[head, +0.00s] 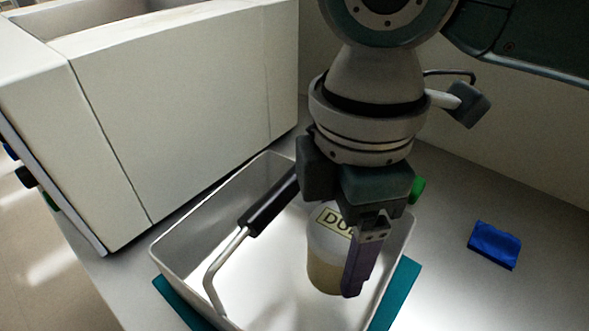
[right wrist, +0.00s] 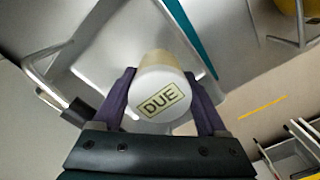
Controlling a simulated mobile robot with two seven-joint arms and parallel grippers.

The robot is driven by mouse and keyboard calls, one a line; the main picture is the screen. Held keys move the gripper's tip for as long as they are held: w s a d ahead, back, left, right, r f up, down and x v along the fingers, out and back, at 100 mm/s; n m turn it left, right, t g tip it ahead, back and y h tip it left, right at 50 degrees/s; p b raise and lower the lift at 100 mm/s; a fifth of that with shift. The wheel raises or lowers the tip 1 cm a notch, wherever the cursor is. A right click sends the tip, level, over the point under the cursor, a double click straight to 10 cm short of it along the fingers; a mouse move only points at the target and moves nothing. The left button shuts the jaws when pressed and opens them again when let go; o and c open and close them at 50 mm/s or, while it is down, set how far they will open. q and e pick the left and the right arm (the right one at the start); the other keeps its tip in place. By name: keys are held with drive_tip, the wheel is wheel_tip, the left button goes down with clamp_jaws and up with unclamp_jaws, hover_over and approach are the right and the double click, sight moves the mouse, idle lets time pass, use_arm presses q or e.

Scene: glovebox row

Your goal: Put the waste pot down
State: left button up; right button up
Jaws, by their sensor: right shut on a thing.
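The waste pot (head: 324,274) has a tan body and a white lid with a label reading "DUE". It is upright, inside the outline of a white tray (head: 172,258). I cannot tell whether its base touches the tray floor. My right gripper (head: 345,270) points down with its purple fingers shut on the pot. In the right wrist view, the pot (right wrist: 160,92) sits between both fingers (right wrist: 160,80). One finger hides part of the pot in the head view. My left gripper is not in view.
The tray has a bent metal handle with a black grip (head: 268,206) on its left side. It stands on a teal mat (head: 402,287). A blue folded piece (head: 495,246) lies on the bench at right. A large white cabinet (head: 185,95) stands at left.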

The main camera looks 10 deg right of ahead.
drive_tip(key=shift+f+b, duration=0.8)
drive_tip(key=shift+f, duration=2.8)
drive_tip(key=shift+f, duration=0.2)
drive_tip(key=o, duration=1.4)
drive_tip(key=shift+r, duration=0.1)
wheel_tip(320, 180, up, 11)
drive_tip(key=p, duration=0.3)
drive_tip(key=shift+w, duration=0.15)
drive_tip(key=shift+r, duration=0.6)
